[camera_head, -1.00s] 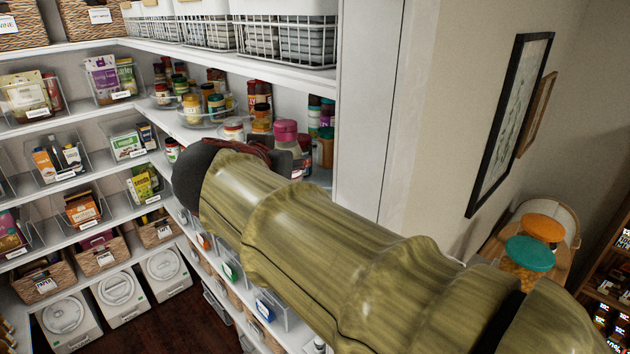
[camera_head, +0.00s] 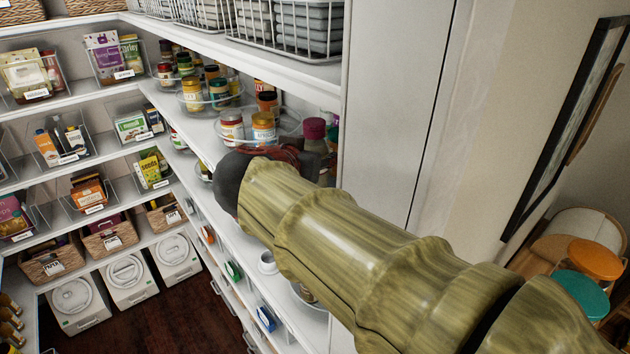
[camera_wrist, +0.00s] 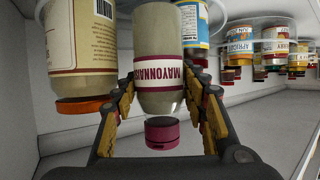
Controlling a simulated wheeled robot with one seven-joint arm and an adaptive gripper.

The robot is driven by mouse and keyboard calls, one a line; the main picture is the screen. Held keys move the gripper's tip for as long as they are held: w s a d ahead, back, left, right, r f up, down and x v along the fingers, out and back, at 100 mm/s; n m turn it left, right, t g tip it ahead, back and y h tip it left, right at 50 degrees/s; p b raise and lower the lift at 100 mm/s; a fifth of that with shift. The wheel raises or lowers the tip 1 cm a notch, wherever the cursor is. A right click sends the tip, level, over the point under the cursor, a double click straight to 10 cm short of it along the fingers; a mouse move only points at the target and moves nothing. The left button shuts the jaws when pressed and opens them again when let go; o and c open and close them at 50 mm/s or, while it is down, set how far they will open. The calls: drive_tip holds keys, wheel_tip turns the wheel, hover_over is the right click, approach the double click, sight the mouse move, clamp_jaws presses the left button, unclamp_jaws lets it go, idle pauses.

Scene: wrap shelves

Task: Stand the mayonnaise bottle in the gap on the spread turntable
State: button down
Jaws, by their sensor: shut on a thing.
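The mayonnaise bottle (camera_wrist: 160,60) is pale, with a maroon label band and maroon cap, and hangs inverted in the wrist view. My gripper (camera_wrist: 162,82) is shut on it, one finger on each side. In the head view, the bottle's cap (camera_head: 314,128) shows above my gripper, which hides its lower part. The clear spread turntable (camera_head: 226,142) carries jars just left of the bottle. In the wrist view, a large orange-lidded jar (camera_wrist: 80,45) and a blue-labelled jar (camera_wrist: 214,14) flank the bottle. I cannot tell whether the bottle's base touches the turntable.
Another round clear turntable with jars (camera_head: 192,97) stands further back on the same shelf. A wire basket (camera_head: 290,30) sits on the shelf above, limiting headroom. A white upright panel (camera_head: 390,100) closes the right side.

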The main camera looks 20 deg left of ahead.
drive_tip(key=shift+f, duration=2.5)
drive_tip(key=c, duration=1.1)
unclamp_jaws()
drive_tip(key=shift+f, duration=0.2)
drive_tip(key=shift+o, duration=0.4)
drive_tip(key=shift+r, duration=0.2)
drive_tip(key=b+v, duration=0.1)
drive_tip(key=v, duration=1.1)
